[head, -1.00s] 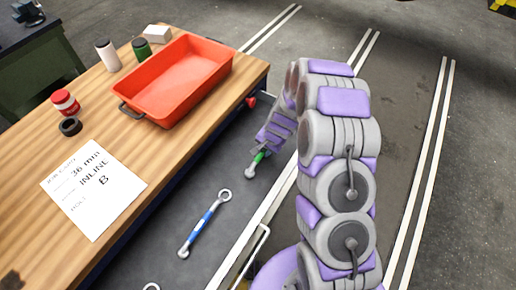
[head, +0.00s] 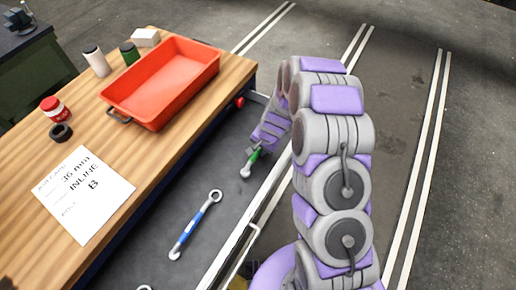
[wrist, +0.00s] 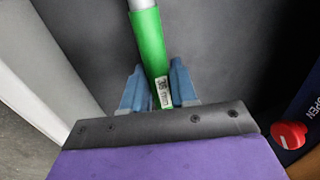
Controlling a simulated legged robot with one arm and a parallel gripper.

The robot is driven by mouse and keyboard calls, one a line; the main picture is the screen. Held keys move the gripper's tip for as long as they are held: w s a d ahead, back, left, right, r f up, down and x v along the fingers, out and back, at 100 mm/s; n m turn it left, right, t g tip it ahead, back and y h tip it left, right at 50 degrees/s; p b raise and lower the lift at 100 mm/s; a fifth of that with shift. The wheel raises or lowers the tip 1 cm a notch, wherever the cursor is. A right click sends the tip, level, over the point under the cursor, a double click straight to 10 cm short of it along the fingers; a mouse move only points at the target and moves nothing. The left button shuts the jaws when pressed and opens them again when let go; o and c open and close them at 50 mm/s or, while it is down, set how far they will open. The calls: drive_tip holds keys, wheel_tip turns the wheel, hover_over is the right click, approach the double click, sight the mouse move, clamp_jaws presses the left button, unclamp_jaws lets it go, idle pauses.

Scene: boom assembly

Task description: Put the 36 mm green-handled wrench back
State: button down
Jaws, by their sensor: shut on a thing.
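The green-handled wrench (wrist: 149,40) is in my gripper (wrist: 158,88). In the wrist view the blue fingers are shut around its green handle, which carries a small white label with a number. The wrench's metal shaft runs out of the top of the wrist view, so its far end is hidden there. In the head view the green handle (head: 254,154) and one metal end show just below my gripper (head: 256,150), over a dark grey surface beside the workbench. A blue-handled wrench (head: 187,235) lies on that dark surface, nearer and to the left.
The wooden workbench (head: 150,170) holds a red tray (head: 170,85), a card (head: 83,195) reading 36 mm INLINE B, a red-and-white jar (head: 55,109), a black ring (head: 61,132) and other containers. A red knob (wrist: 289,134) shows at right in the wrist view. A pale rail (head: 235,245) edges the dark surface.

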drive_tip(key=shift+a+f, duration=0.15)
drive_tip(key=shift+a, duration=1.7)
drive_tip(key=shift+d, duration=1.9)
drive_tip(key=shift+a+f, duration=0.15)
drive_tip(key=shift+a, duration=0.6)
drive_tip(key=shift+a+f, duration=0.1)
drive_tip(key=shift+a, duration=0.6)
drive_tip(key=shift+d+f, duration=0.15)
drive_tip(key=shift+d, duration=0.7)
drive_tip(key=c, duration=1.1)
unclamp_jaws()
drive_tip(key=shift+d, duration=0.45)
drive_tip(key=shift+c, duration=0.2)
drive_tip(key=o, duration=0.3)
drive_tip(key=shift+a, duration=0.4)
drive_tip(key=shift+o, duration=0.2)
drive_tip(key=shift+a+f, duration=0.1)
drive_tip(key=shift+a, duration=0.6)
drive_tip(key=shift+d, duration=0.8)
drive_tip(key=shift+r, duration=0.5)
drive_tip(key=p+v, duration=0.1)
drive_tip(key=v, duration=1.5)
drive_tip(key=shift+r+p, duration=0.2)
drive_tip(key=shift+p, duration=0.15)
